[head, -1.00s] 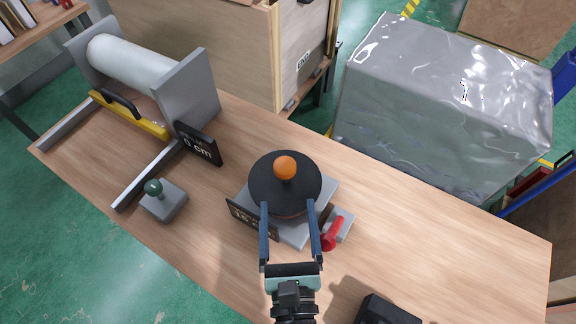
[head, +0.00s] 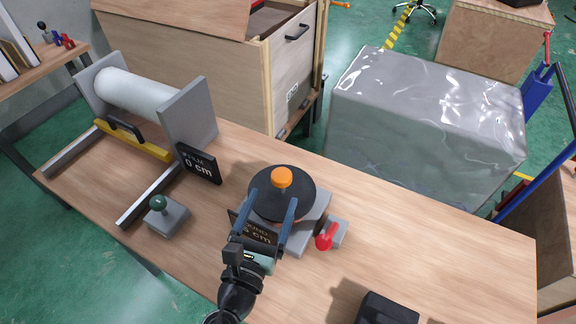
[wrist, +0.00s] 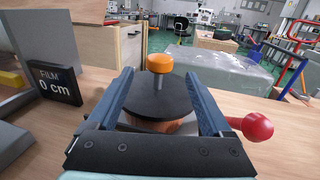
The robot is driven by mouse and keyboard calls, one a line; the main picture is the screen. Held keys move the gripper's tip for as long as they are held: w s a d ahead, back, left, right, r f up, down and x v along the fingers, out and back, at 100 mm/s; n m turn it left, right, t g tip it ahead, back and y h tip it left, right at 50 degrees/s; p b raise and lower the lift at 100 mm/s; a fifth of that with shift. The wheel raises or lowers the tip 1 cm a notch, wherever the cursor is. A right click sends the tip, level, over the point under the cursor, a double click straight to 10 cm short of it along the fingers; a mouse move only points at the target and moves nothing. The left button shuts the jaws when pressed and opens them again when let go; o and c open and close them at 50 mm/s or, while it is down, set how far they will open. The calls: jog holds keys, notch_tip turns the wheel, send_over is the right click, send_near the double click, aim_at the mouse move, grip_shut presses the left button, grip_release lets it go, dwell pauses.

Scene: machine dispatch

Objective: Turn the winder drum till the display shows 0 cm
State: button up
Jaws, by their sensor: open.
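The winder drum (head: 297,202) is a black disc with an orange knob (head: 282,177) standing on it, on a grey base (head: 312,236). In the wrist view the black disc (wrist: 160,97) and orange knob (wrist: 160,63) lie between my fingers, and the drum body under the disc looks reddish brown. My gripper (head: 270,200) is open, its two blue fingers reaching over the near part of the disc on either side of the knob. I cannot tell whether they touch the drum. The winder's display (head: 258,231) is partly covered by my gripper; "cm" shows, the number is hidden.
A red-knobbed lever (head: 325,240) sits right of the base. To the left are a film roll (head: 140,93) on a stand, a display (head: 199,164) reading "FILM 0 cm" and a green-knobbed box (head: 166,215).

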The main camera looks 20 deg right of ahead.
aim_at(285, 169)
jog(key=x, duration=1)
jog(key=shift+w+d+p, duration=0.15)
jog(key=shift+p, duration=0.15)
grip_shut()
